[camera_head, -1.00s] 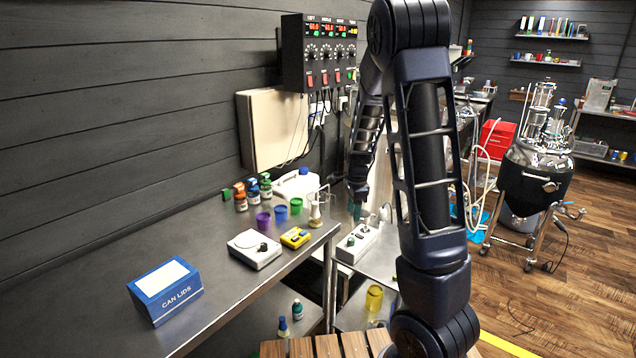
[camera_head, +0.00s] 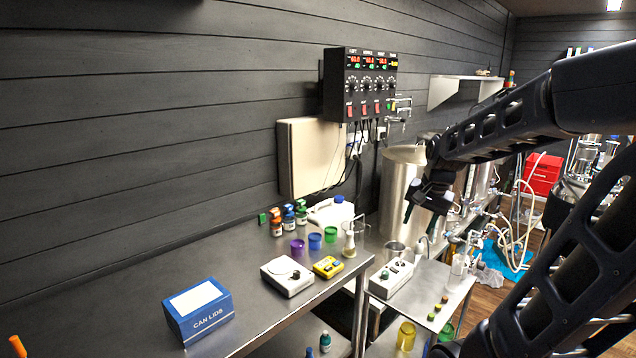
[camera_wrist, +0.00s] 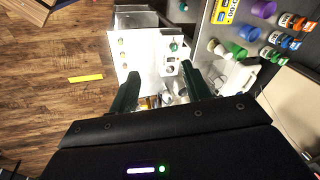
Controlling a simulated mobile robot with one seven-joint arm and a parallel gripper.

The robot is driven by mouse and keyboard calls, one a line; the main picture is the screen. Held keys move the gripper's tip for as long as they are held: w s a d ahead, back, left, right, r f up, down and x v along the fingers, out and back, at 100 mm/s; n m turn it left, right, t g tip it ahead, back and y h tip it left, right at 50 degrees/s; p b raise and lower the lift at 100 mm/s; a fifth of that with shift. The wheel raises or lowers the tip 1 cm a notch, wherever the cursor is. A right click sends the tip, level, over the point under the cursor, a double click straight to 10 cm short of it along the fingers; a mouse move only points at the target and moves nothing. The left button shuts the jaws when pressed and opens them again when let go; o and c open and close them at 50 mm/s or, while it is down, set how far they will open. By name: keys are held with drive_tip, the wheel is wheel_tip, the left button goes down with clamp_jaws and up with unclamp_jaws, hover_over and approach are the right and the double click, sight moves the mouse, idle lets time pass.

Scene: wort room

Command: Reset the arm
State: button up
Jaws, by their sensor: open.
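My gripper (camera_head: 422,203) hangs at the end of my black arm, which reaches in from the right of the head view. It is in the air in front of a steel vessel (camera_head: 398,180), above the steel side table. In the wrist view, the two dark green fingers of my gripper (camera_wrist: 160,70) stand well apart with nothing held between them. Below them are the side table (camera_wrist: 140,45) and a white control box (camera_wrist: 172,48).
The steel bench (camera_head: 110,300) at left carries a blue CAN LIDS box (camera_head: 198,310), a white scale-like device (camera_head: 287,276), a yellow meter (camera_head: 328,266), coloured cups and small bottles. A black control panel (camera_head: 360,85) hangs on the wall. Wooden floor (camera_wrist: 50,100) is open beside the side table.

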drive_tip(key=s+r+n+t, duration=0.1)
drive_tip(key=s+r+n, duration=0.1)
drive_tip(key=s, duration=0.3)
drive_tip(key=s+r+n+t+h, duration=0.1)
drive_tip(key=s+n, duration=0.3)
drive_tip(key=s, duration=0.2)
drive_tip(key=shift+s+d+r, duration=0.15)
drive_tip(key=shift+d+r, duration=0.25)
